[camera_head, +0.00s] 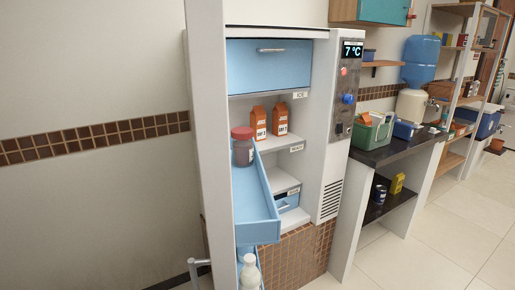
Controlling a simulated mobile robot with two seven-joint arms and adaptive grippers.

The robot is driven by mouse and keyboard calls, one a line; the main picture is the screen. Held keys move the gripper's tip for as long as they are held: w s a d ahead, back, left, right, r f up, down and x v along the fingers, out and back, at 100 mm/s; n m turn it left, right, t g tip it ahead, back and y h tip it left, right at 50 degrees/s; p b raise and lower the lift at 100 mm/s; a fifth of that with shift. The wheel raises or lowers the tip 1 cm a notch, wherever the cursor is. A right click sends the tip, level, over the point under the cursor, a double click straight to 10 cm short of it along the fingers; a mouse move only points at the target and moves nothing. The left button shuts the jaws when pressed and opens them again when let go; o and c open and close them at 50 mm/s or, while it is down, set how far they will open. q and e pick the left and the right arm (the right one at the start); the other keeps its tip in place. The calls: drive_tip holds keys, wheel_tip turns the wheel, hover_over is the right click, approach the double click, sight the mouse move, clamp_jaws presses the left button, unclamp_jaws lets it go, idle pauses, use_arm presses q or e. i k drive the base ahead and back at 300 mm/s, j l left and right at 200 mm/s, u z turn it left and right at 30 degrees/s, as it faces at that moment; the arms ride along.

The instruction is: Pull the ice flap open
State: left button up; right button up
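The ice flap (268,72) is a light blue panel at the top inside the open white fridge. It has a horizontal silver handle (271,50) near its upper edge and looks closed. A small ICE label (300,95) is on the shelf edge just below its right end. Neither of my grippers shows in the head view.
The fridge door (208,120) stands open on the left; its blue bin (262,228) holds a red-lidded jar (242,152). A white bottle (250,274) stands lower. Orange cartons (280,119) stand below the flap. A dark counter (385,150) lies to the right.

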sight(253, 65)
drive_tip(key=j+z, duration=0.45)
drive_tip(key=j, duration=0.95)
drive_tip(key=k+l+u, duration=0.15)
drive_tip(key=l, duration=0.2)
drive_tip(key=l+u, duration=0.1)
drive_tip(key=l, duration=0.3)
drive_tip(key=l+u, duration=0.15)
drive_tip(key=l, duration=0.3)
drive_tip(key=k+l+u, duration=0.15)
drive_tip(key=l, duration=0.3)
drive_tip(key=i+l+u, duration=0.15)
drive_tip(key=l, duration=0.35)
drive_tip(key=l+u, duration=0.15)
drive_tip(key=l, duration=0.3)
drive_tip(key=i+l+u, duration=0.15)
drive_tip(key=i+l, duration=0.3)
drive_tip(key=l, duration=0.1)
